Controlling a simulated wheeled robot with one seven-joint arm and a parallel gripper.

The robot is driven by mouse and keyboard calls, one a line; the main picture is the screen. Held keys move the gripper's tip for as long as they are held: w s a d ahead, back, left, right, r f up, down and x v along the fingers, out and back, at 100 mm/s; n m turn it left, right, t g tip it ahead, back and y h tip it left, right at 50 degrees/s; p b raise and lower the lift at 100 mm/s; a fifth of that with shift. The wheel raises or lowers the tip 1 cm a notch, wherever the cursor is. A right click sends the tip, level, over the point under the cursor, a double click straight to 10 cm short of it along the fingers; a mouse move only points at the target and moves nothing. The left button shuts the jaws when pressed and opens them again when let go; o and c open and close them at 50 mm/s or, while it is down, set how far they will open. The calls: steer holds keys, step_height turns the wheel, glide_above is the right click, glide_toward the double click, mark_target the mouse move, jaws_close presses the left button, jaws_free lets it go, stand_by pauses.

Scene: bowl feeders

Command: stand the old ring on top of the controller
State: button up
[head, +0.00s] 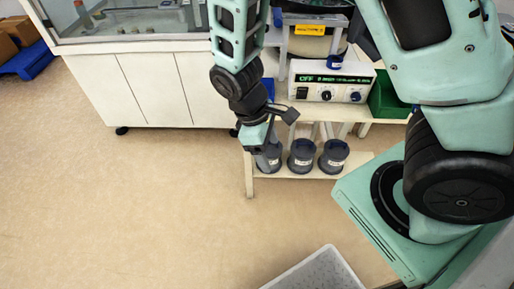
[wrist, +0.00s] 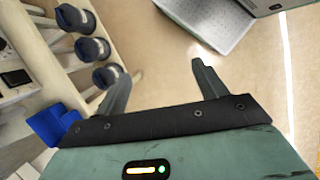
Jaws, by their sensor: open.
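The controller (head: 314,92) is a white box with a green lit "OFF" display and knobs, standing on the bench top. A small blue-and-white piece (head: 335,62) shows at its top edge. I cannot make out the old ring for certain in either view. My gripper (head: 260,150) hangs in front of the bench's left end, below the controller's level, and overlaps the left jar in the head view. In the wrist view my gripper (wrist: 158,78) has its two dark fingers spread wide, with only floor between them.
Three dark jars (head: 301,155) stand on the lower shelf (head: 310,172); they also show in the wrist view (wrist: 91,50). A blue bin (wrist: 52,122) and a green bin (head: 387,97) flank the controller. A grey crate (head: 318,275) stands below.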

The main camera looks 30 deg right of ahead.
steer(key=s+a+r+t+y, duration=0.1)
steer(key=s+a+r, duration=0.3)
steer(key=r, duration=0.4)
steer(key=s+a+r+m+t+y, duration=0.1)
steer(key=s+a+r+y, duration=0.1)
steer(key=s+a+r, duration=0.3)
step_height(320, 180, up, 3)
steer(key=shift+s+f+m, duration=0.1)
steer(key=shift+s+m, duration=0.2)
steer(key=shift+s, duration=0.45)
